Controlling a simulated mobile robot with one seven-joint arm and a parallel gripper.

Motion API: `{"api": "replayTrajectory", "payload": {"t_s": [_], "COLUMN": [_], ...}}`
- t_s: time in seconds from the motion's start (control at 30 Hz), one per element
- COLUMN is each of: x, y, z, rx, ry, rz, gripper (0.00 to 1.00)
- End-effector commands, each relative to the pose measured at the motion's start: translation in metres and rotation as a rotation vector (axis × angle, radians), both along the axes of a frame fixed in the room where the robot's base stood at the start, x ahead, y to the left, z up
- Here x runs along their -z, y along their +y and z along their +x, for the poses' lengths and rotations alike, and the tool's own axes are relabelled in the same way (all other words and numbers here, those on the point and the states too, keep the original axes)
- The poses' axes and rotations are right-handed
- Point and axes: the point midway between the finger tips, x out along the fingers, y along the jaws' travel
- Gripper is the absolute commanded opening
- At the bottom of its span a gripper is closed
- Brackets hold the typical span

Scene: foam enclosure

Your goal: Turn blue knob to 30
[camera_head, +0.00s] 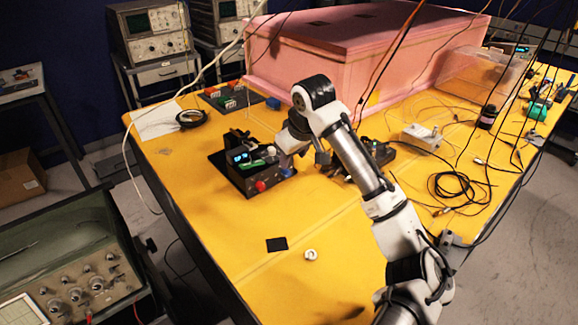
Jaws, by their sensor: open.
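A small black device box (250,180) stands on the yellow table (215,245), left of the picture's middle. It has a lit blue display (241,157), a red knob (261,186) and a blue knob (286,172) at its right front corner. The knob's dial marks and the display's reading are too small to make out. My gripper (284,157) points down just above and behind the blue knob, at the right end of the box. Its jaws are open. I cannot tell whether they touch the knob; the fingertips are small and partly hidden by the wrist.
A large pink foam enclosure (345,65) stands behind. Another dark device (378,152) lies behind my arm. Black cable loops (465,187) and thin wires cover the right side. A black square (277,244) and a white ring (310,254) lie in the mostly clear front area.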

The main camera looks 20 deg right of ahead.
Motion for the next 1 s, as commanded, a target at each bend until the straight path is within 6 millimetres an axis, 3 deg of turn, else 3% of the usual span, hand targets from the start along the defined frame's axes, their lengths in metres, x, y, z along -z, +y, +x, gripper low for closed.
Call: {"api": "replayTrajectory", "payload": {"t_s": [0.2, 0.4, 0.8, 1.0], "x": [0.039, 0.063, 0.072, 0.072], "y": [0.001, 0.002, 0.002, 0.002], "z": [0.018, 0.028, 0.031, 0.031], "rx": [0.001, 0.000, 0.000, 0.000], "ry": [0.004, 0.001, 0.000, 0.000], "rz": [0.001, 0.001, 0.000, 0.000], "gripper": [0.43, 0.43, 0.43, 0.18]}}
